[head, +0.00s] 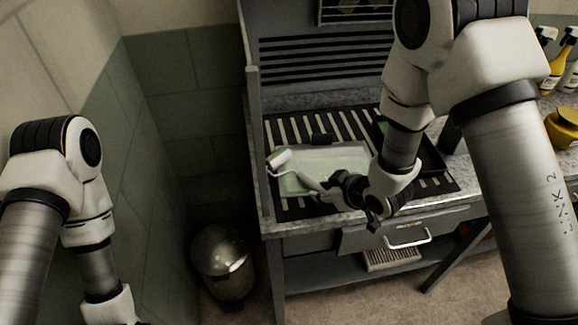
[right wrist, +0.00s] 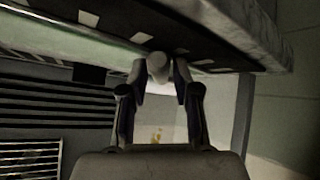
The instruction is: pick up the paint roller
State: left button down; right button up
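The paint roller (head: 279,159), with a pale sleeve and a light handle, is at the left end of the pale green tray (head: 345,154) on the bench. My right gripper (head: 328,190) is at its handle, above the bench's front edge. In the right wrist view, the round pale handle end (right wrist: 158,66) sits between the two fingertips, which look closed against it. I cannot tell whether the roller touches the tray. My left arm shows at the lower left, but its gripper is out of view.
A striped dark mat (head: 284,128) lies under the tray, with a small dark block (head: 322,138) behind it. Spray bottles (head: 558,62) and a yellow container (head: 563,128) stand at the right. A metal bin (head: 223,262) is on the floor, left of the bench.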

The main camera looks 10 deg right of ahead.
jog(key=shift+w+a+f, duration=0.1)
jog(key=shift+w, duration=0.05)
grip_shut()
